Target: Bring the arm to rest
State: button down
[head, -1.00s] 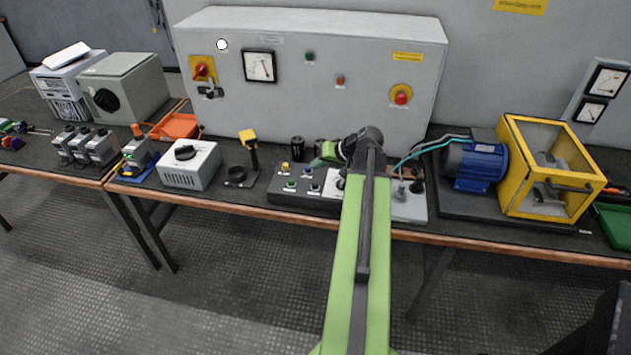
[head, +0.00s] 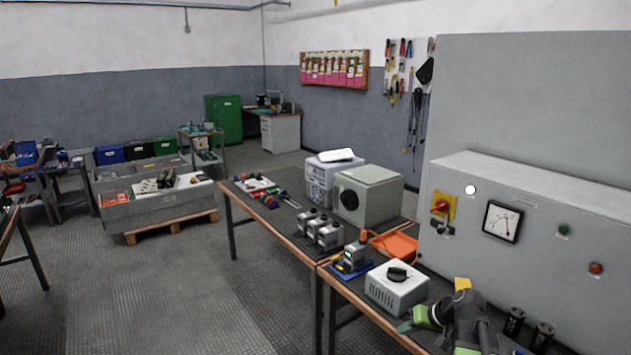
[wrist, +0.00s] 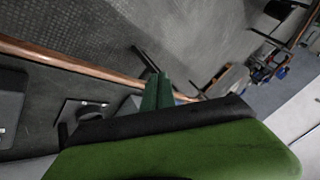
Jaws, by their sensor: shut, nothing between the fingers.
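My gripper (head: 407,326) shows at the lower right of the head view, its green fingers pointing left. The fingers are shut with nothing between them. It is in front of the white box with a black knob (head: 396,288), over the front part of the bench. In the wrist view the green fingers (wrist: 157,92) show beyond my green and black arm parts, which hide much of the lower picture. The dark bench top (wrist: 50,112) lies behind them.
The grey control cabinet (head: 520,225) stands at the right. Two black cylinders (head: 514,322) stand near my arm. An orange tray (head: 395,245) and a grey-green box (head: 368,195) stand farther along the bench. Open floor (head: 190,285) lies to the left.

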jog(key=s+a+f+n+g+h+p, duration=0.15)
jog(key=s+a, duration=0.25)
jog(key=a, duration=0.5)
jog(key=s+a+f+n+g+h, duration=0.1)
jog(key=s+a+n+g, duration=0.15)
jog(key=a, duration=0.75)
jog(key=s+d+f+m+g+h, duration=0.1)
jog(key=s+d+m+g+h, duration=0.1)
jog(key=s+d+m, duration=0.1)
jog(key=shift+s+d, duration=0.6)
jog(key=shift+d, duration=0.25)
jog(key=c, duration=2.2)
grip_release()
